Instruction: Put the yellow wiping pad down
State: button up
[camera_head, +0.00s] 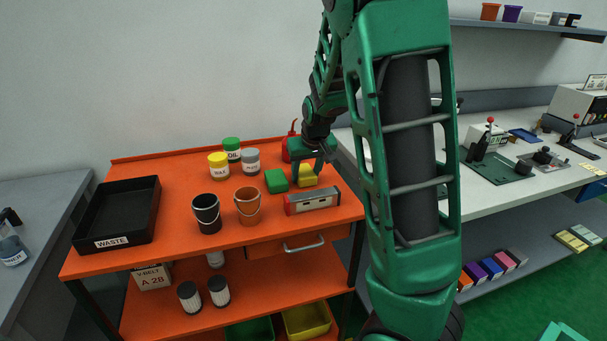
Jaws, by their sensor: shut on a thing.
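The yellow wiping pad (308,178) is at the right part of the orange workbench top, next to a green pad (276,181). My gripper (308,171) is above the yellow pad with its fingers down around it, shut on it. The pad is upright between the fingers and very low over the bench; whether its underside touches the top cannot be told. My gripper hides part of the pad's upper side.
A red and grey level-like tool (312,202) lies just in front. A copper bucket (248,204), a black bucket (207,213) and lidded jars (219,166) stand to the left. A red can (287,152) is behind. The black waste tray (118,241) is at far left.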

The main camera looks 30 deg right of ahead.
jog(key=o, duration=1)
jog(key=v, duration=1.2)
jog(key=s+a+f+m+g, duration=0.1)
jog(key=s+f+g, duration=0.1)
jog(key=s, duration=1.3)
jog(key=s+a+f+m+g+y, duration=0.1)
jog(key=s+a+f+m+g, duration=0.1)
jog(key=s, duration=1.3)
jog(key=shift+s+a+f+g, duration=0.25)
jog(key=shift+s+f+g, duration=0.1)
jog(key=shift+f, duration=0.35)
